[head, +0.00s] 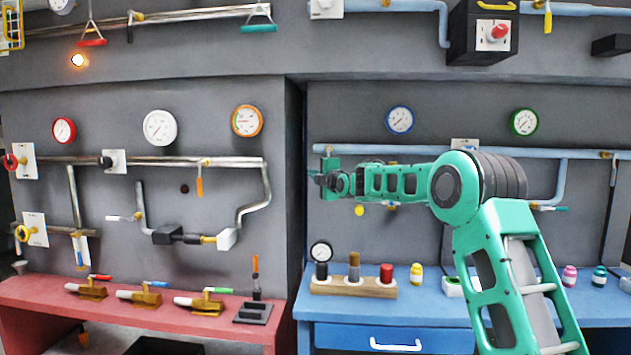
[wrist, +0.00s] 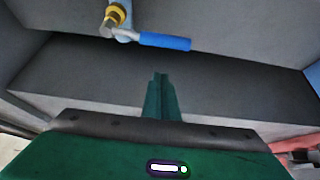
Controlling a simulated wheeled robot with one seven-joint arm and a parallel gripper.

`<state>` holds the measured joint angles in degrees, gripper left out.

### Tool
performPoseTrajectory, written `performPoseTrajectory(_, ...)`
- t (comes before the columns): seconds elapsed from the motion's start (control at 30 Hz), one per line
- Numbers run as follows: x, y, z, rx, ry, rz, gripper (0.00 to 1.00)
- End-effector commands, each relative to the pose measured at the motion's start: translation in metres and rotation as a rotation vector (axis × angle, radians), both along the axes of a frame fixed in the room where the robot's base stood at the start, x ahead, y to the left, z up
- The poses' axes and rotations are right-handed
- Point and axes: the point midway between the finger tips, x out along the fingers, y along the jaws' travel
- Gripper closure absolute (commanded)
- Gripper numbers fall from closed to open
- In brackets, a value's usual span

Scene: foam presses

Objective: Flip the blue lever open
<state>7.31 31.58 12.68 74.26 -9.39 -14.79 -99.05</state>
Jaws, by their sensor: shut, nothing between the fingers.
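A blue lever (wrist: 165,41) shows in the wrist view near the top. It reaches to the right from a brass collar (wrist: 116,14) on a light pipe. My gripper (wrist: 160,78) is shut and empty, its fingertips below the lever in the picture and apart from it. In the head view my gripper (head: 322,180) is at the end of my outstretched green arm, in front of the grey wall, near the left end of the blue pipe. I cannot make out this lever in the head view; my arm hides part of that wall.
The blue pipe (head: 405,150) runs along the right wall panel under two gauges. Below it a blue bench (head: 450,307) carries a wooden block (head: 352,288) and small bottles. A red bench (head: 130,315) at left holds loose valves, one with a blue handle (head: 155,284).

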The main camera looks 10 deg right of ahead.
Motion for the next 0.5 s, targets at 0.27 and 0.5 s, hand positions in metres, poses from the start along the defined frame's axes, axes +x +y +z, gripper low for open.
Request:
performPoseTrajectory(0.27, 0.004, -0.027, 0.000, 0.001, 0.001, -0.002, 1.00)
performPoseTrajectory(0.5, 0.002, -0.039, 0.000, 0.000, 0.001, -0.001, 1.00)
